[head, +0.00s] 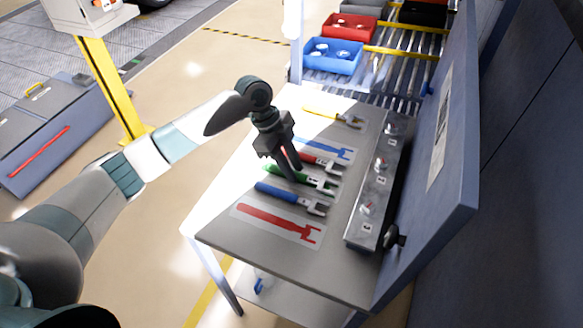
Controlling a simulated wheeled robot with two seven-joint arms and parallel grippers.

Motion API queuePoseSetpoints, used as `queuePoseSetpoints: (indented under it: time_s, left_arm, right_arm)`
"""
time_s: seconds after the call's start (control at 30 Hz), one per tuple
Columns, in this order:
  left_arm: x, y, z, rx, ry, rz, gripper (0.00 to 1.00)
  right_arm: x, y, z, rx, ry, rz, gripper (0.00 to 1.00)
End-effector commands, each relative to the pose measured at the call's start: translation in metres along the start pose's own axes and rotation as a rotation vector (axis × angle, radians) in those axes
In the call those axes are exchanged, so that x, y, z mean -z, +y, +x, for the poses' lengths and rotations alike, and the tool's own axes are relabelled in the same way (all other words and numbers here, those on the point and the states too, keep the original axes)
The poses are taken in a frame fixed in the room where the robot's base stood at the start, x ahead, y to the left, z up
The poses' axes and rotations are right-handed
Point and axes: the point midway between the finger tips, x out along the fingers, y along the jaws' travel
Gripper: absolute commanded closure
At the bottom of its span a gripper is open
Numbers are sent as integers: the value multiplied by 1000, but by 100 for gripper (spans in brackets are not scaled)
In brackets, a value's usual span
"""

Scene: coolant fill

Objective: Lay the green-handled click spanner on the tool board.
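The green-handled click spanner (318,183) lies on the grey bench top, its grey head pointing right. My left gripper (291,172) reaches down over its handle from above. The fingers hide part of the handle, and I cannot tell whether they are closed on it. A red-handled spanner (325,162) lies just behind it and a blue-handled one (290,197) just in front. A pale panel with a red spanner outline (278,224) is at the front, and another with a blue outline (330,149) is behind. My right gripper is not in view.
A yellow-handled tool (330,117) lies at the bench's back. A grey rail with several fittings (376,180) runs along the right side, beside an upright blue-grey panel (440,150). Blue (332,57) and red (348,28) bins stand on rollers behind.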

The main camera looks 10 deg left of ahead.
Motion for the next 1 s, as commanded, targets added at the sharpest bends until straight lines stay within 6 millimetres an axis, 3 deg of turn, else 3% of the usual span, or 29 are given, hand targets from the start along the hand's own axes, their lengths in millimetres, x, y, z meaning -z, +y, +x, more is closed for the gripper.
queuePoseSetpoints:
  time_s: [0.03,0.67,1.0]
  left_arm:
    - [-5,11,14,-33,-8,-6,64]
    - [-6,12,14,-37,-10,-6,64]
    - [-1,10,-7,-33,-8,-4,64]
  right_arm:
    - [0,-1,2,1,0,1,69]
    - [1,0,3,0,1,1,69]
    - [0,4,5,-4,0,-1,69]
